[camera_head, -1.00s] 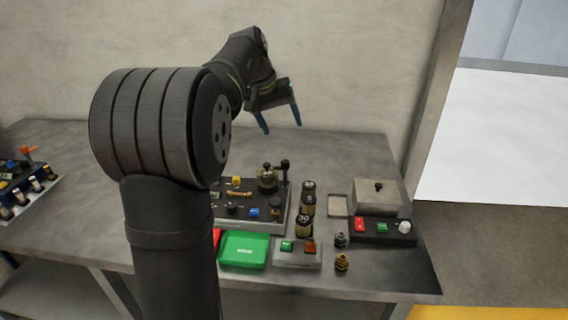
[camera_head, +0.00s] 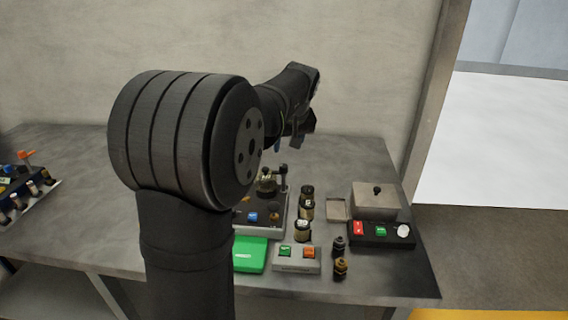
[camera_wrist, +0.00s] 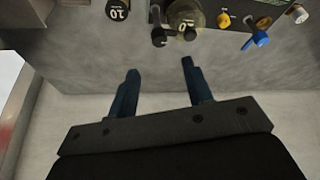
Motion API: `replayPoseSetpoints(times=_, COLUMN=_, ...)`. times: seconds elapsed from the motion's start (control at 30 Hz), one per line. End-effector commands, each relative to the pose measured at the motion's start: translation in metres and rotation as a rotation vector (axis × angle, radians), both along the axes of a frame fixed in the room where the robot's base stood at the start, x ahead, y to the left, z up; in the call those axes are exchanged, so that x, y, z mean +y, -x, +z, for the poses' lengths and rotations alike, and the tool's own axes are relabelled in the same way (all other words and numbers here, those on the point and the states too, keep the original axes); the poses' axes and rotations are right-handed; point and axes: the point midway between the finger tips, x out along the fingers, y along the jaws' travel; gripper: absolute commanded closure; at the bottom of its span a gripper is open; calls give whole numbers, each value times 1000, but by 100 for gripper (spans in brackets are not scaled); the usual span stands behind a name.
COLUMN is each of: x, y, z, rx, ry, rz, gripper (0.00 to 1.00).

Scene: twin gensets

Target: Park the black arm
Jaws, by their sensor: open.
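My black arm (camera_head: 180,140) rises from the bottom of the head view, its large round joint in front of the bench and its forearm reaching back to the right. My gripper (camera_head: 288,145) hangs above the back part of the bench, partly hidden by my forearm. In the wrist view my gripper (camera_wrist: 160,68) has its two blue fingers spread wide with nothing between them. The fingertips lie over bare bench, apart from the genset panel (camera_wrist: 220,12) at the top.
My arm hides part of the genset panel (camera_head: 262,222) in the head view. Another panel (camera_head: 25,192) stands far left.

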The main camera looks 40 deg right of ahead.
Motion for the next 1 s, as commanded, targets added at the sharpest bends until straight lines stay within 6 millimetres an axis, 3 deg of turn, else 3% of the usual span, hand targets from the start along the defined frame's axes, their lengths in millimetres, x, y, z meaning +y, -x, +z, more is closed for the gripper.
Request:
replayPoseSetpoints(times=0.2, x=-7, y=-17, z=-46, rx=2, ry=-3, rz=0, gripper=54)
replayPoseSetpoints(times=0.4, x=-11, y=-29, z=-75, rx=2, ry=-1, rz=-1, gripper=54)
replayPoseSetpoints(times=0.6, x=-14, y=-33, z=-88, rx=0, ry=0, rz=-1, gripper=54)
replayPoseSetpoints(times=0.87, x=-14, y=-34, z=-89, rx=0, ry=2, rz=-2, gripper=54)
replayPoseSetpoints(times=0.9, x=-14, y=-34, z=-89, rx=0, ry=2, rz=-2, gripper=56)
replayPoseSetpoints(times=1.0, x=-14, y=-34, z=-89, rx=0, ry=2, rz=-2, gripper=76)
